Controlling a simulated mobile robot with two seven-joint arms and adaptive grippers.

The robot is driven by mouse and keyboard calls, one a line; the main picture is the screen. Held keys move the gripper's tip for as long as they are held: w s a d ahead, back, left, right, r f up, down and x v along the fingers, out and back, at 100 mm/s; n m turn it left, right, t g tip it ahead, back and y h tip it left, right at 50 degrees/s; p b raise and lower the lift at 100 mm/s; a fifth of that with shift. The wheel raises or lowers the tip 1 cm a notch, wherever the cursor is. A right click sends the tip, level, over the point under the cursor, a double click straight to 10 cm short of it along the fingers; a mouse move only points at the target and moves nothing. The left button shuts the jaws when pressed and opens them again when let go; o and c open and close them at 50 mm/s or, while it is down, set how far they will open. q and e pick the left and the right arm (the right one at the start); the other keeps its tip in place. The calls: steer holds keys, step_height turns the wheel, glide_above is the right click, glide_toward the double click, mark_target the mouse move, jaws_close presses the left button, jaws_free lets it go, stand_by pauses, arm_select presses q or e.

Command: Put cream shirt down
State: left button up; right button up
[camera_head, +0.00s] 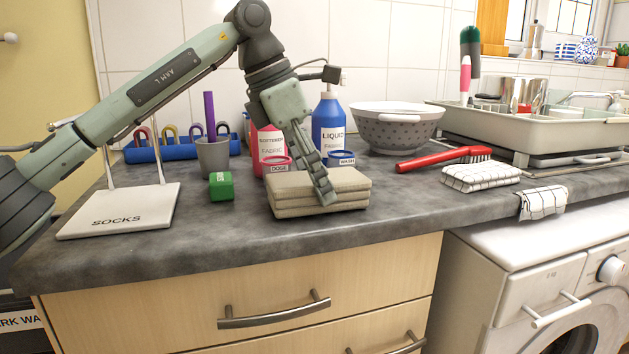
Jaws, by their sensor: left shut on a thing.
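The cream shirt (340,182) is a folded, layered beige bundle on the grey countertop, near its front edge, in the head view. My left gripper (322,190) comes down from above and is shut on the shirt, with a finger across its top and front side. The shirt looks level and appears to rest on the counter; a small gap beneath it cannot be ruled out. The far finger is hidden. My right gripper is not in view.
Behind the shirt stand a pink softener bottle (268,146), a blue liquid bottle (328,125) and a colander (397,122). A green block (221,186) and a socks board (122,212) lie left. A red brush (440,160) and folded checked cloth (480,177) lie right.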

arm_select(q)
steer(key=shift+f, duration=0.1)
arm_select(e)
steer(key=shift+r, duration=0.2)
arm_select(q)
steer(key=shift+f, duration=0.1)
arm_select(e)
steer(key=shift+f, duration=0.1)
arm_select(q)
steer(key=o, duration=1.3)
steer(key=shift+c, duration=0.2)
steer(key=shift+a+r, duration=0.1)
steer(key=shift+r, duration=0.35)
steer(key=v, duration=0.9)
steer(key=shift+s+a+r+p, duration=0.1)
steer(key=shift+a+r+p, duration=0.05)
steer(key=shift+r+p, duration=0.2)
steer(key=shift+v, duration=0.75)
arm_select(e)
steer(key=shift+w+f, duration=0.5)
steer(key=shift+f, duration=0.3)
